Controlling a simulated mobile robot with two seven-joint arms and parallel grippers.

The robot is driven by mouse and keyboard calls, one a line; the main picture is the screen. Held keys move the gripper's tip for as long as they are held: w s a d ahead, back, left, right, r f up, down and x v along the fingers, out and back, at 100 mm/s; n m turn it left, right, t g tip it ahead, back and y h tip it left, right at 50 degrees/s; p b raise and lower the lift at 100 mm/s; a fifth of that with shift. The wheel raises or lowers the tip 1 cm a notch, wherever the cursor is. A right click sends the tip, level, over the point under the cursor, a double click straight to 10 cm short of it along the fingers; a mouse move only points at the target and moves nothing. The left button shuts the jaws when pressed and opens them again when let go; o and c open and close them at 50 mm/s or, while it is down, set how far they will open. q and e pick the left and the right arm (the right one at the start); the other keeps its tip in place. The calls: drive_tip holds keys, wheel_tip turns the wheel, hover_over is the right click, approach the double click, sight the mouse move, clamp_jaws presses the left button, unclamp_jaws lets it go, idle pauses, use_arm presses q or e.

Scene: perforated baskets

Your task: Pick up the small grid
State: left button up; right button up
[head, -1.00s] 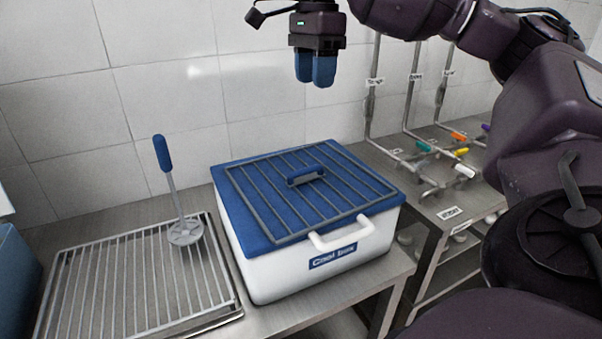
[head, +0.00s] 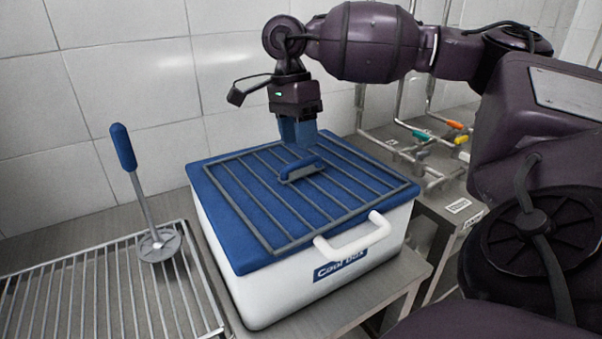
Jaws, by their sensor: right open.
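The small grid (head: 248,205) is a grey wire rack with a blue handle (head: 301,168) at its middle. It lies flat on the blue lid of the white cool box (head: 300,290). My right gripper (head: 298,140) points down with blue fingers just above and behind the handle. It is open, with nothing visible between its fingers. Whether the fingertips touch the handle cannot be told. My left gripper is not in view.
A larger wire rack (head: 90,290) lies on the counter at left, with a blue-handled masher (head: 141,195) standing on it. Pipes with coloured valve handles (head: 440,135) are at the right. A tiled wall stands behind.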

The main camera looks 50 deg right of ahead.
sight(302, 160)
drive_tip(key=shift+s+f+b, duration=0.1)
drive_tip(key=shift+s+f, duration=0.1)
drive_tip(key=shift+f, duration=0.65)
drive_tip(key=shift+s+f+b, duration=0.1)
drive_tip(key=shift+s+f, duration=0.05)
drive_tip(key=shift+f, duration=0.7)
drive_tip(key=shift+s+f+b, duration=0.1)
drive_tip(key=shift+s+f, duration=0.1)
drive_tip(key=shift+f, duration=0.65)
drive_tip(key=shift+c, duration=0.3)
drive_tip(key=shift+r, duration=0.1)
clamp_jaws()
